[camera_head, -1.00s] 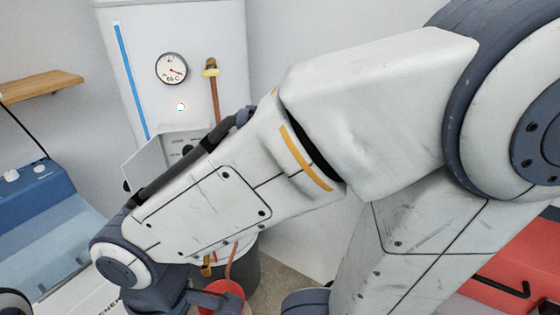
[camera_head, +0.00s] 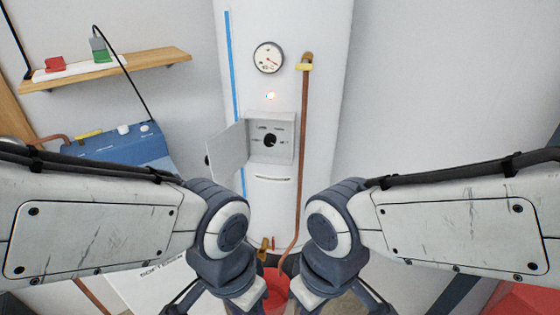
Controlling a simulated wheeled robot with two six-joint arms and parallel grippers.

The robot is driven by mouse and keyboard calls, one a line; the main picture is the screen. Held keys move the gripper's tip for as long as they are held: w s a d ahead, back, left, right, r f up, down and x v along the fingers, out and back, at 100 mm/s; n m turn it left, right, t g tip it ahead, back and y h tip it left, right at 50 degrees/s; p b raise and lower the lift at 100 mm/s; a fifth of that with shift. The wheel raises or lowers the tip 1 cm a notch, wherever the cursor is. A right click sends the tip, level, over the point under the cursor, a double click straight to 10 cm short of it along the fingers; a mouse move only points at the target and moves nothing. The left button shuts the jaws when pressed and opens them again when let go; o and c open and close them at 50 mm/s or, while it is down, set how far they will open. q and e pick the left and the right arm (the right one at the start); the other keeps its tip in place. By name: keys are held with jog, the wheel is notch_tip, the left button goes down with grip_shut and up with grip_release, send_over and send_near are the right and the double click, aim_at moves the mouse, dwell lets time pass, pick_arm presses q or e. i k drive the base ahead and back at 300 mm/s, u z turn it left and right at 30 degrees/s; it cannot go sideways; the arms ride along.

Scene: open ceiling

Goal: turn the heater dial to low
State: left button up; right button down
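The heater (camera_head: 325,120) is a tall white cylinder in the middle of the head view. Its control box (camera_head: 284,122) has the small door (camera_head: 229,150) swung open to the left. Inside is a dark round dial (camera_head: 270,141) with small labels around it, too small to read. My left gripper and my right gripper are below the picture's lower edge; only the wrists show, low in front of the heater and apart from the dial.
A red bucket (camera_head: 276,287) stands below. A wooden shelf (camera_head: 150,68) and blue unit (camera_head: 115,150) are left.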

aim_at(270, 139)
jog(key=k, duration=0.5)
jog(key=u, duration=2)
jog(key=i, duration=1.25)
jog(key=z, duration=2.1)
